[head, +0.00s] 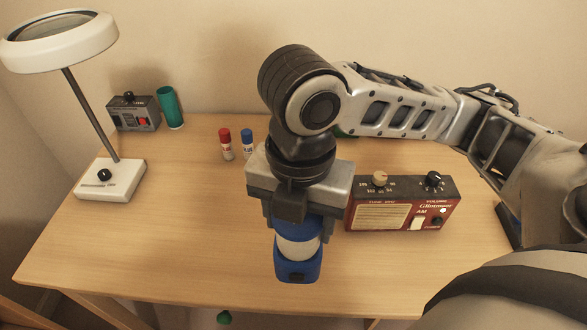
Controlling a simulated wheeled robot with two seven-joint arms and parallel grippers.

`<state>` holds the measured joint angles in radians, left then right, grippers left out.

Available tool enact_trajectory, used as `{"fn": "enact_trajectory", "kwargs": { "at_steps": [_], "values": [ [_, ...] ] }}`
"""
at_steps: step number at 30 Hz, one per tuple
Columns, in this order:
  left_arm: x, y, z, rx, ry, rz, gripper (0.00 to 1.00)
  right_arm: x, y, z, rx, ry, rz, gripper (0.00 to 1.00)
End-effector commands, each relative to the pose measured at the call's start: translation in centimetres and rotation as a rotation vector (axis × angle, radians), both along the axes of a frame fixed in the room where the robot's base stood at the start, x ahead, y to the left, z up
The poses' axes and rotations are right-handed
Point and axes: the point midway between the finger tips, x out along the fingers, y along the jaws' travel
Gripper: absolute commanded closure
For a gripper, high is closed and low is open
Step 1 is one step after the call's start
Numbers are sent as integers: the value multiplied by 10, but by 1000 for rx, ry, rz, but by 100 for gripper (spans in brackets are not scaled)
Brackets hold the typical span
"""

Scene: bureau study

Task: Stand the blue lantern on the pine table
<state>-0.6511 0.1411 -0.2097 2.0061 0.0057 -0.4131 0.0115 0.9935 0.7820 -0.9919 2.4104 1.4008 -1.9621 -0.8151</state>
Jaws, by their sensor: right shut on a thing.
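The blue lantern (298,265) has a blue body with a white band and hangs upright below my right gripper (297,215). My right gripper is shut on its upper part and covers the lantern's top. The lantern shows in front of the pine table (190,240), near the table's front edge; I cannot tell whether its base touches the top. The pine table has a light wood top and stands against the wall. My left gripper is not in view.
A red radio (400,210) stands right of the lantern. Two glue sticks, red-capped (226,144) and blue-capped (248,144), stand behind it. A white lamp (108,182), a grey box (135,113) and a green cup (170,107) are at the left. The table's front left is clear.

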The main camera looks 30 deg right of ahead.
Motion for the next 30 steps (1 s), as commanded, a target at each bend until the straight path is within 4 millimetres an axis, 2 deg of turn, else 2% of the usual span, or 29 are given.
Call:
{"fn": "enact_trajectory", "kwargs": {
  "at_steps": [5,14,18,22,30],
  "values": [
    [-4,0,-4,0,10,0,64,16,4,-7,2,1,-4,91],
    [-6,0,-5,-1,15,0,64,86,22,-39,1,0,-8,91],
    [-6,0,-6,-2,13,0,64,109,27,-67,0,1,-7,91],
    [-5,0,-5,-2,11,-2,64,124,31,-85,1,-2,-6,91],
    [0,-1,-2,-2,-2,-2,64,137,34,-100,1,-2,-5,91]
  ]
}}
